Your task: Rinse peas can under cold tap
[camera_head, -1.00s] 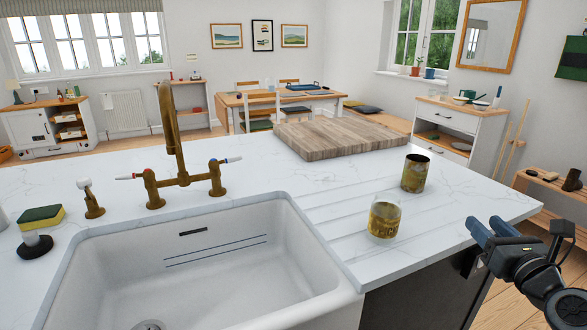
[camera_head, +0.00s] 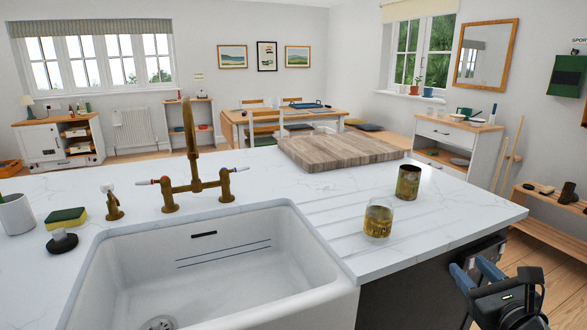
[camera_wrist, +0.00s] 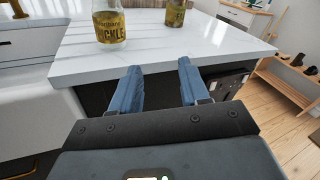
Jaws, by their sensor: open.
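The can (camera_head: 408,182) is an open-topped, dull brown-green tin. It stands upright on the grooved worktop right of the sink, and its lower part shows in the wrist view (camera_wrist: 175,14). The brass tap (camera_head: 191,150) stands behind the sink (camera_head: 215,265). Its left lever (camera_head: 153,182) has a red mark and its right lever (camera_head: 236,170) a bluish tip. No water shows. My gripper (camera_head: 474,263) is open and empty, beside the worktop's right front edge and apart from the can. Its blue fingers also show in the wrist view (camera_wrist: 159,68).
A glass jar (camera_head: 378,219) with a yellow label ending in "CKLE" stands in front of the can. A wooden board (camera_head: 335,150) lies behind. A sponge (camera_head: 66,217) and a dark plug (camera_head: 62,242) lie left of the sink. The worktop edge (camera_wrist: 170,62) is just beyond my fingers.

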